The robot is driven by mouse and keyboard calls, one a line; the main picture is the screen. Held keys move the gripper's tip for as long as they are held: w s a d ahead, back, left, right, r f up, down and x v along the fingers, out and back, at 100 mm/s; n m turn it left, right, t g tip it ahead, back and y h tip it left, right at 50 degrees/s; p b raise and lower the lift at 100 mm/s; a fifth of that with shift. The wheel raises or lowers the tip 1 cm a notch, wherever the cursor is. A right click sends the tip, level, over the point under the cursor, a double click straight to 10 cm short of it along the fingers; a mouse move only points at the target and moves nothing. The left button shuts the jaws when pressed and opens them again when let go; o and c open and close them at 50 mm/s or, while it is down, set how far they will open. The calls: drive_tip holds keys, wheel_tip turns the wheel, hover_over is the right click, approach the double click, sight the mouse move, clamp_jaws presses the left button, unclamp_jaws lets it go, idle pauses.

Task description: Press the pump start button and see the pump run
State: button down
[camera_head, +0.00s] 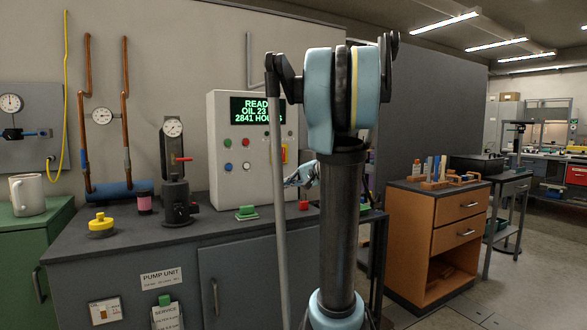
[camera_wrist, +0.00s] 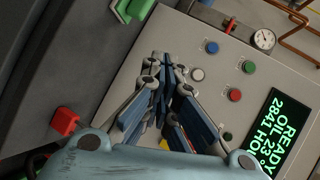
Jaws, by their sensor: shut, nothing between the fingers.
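The grey control panel (camera_head: 215,185) stands on the bench. Its screen (camera_head: 258,108) reads READY, OIL 23 and 2841 HOURS in green. Below the screen are a green button (camera_head: 228,143), a red button (camera_head: 246,142), a blue button (camera_head: 228,168) and a white button (camera_head: 246,166). In the wrist view the panel is tilted, with the green button (camera_wrist: 248,67) right of the fingertips. My gripper (camera_head: 300,176) is shut and empty, in front of the panel's lower right. In the wrist view its fingertips (camera_wrist: 165,68) overlap the panel near the white button, apparently without touching. I cannot read button labels.
A dark device with a gauge (camera_head: 174,175), a yellow knob (camera_head: 101,225) and a green block (camera_head: 247,212) stand on the bench (camera_head: 150,245). A red block (camera_head: 304,205) is near the gripper. A wooden cabinet (camera_head: 425,235) stands to the right.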

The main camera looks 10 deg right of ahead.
drive_tip(key=s+a+f+n+g+h, duration=0.2)
drive_tip(key=s+f, duration=0.5)
drive_tip(key=s, duration=0.3)
drive_tip(key=s+a+f+n+g+h, duration=0.2)
drive_tip(key=s+a+f+g, duration=0.1)
drive_tip(key=s+f, duration=0.65)
drive_tip(key=s+d+f+n+g+h, duration=0.1)
drive_tip(key=s+d+f+h, duration=0.2)
drive_tip(key=s+f, duration=0.2)
drive_tip(key=s+d+f+n+h, duration=0.1)
drive_tip(key=s+d+f+h, duration=0.2)
drive_tip(key=s, duration=0.8)
wheel_tip(320, 180, down, 3)
drive_tip(key=shift+s+d+r+n+g, duration=0.15)
drive_tip(key=shift+d+n+g, duration=0.25)
drive_tip(key=shift+d, duration=0.3)
drive_tip(key=shift+d, duration=0.1)
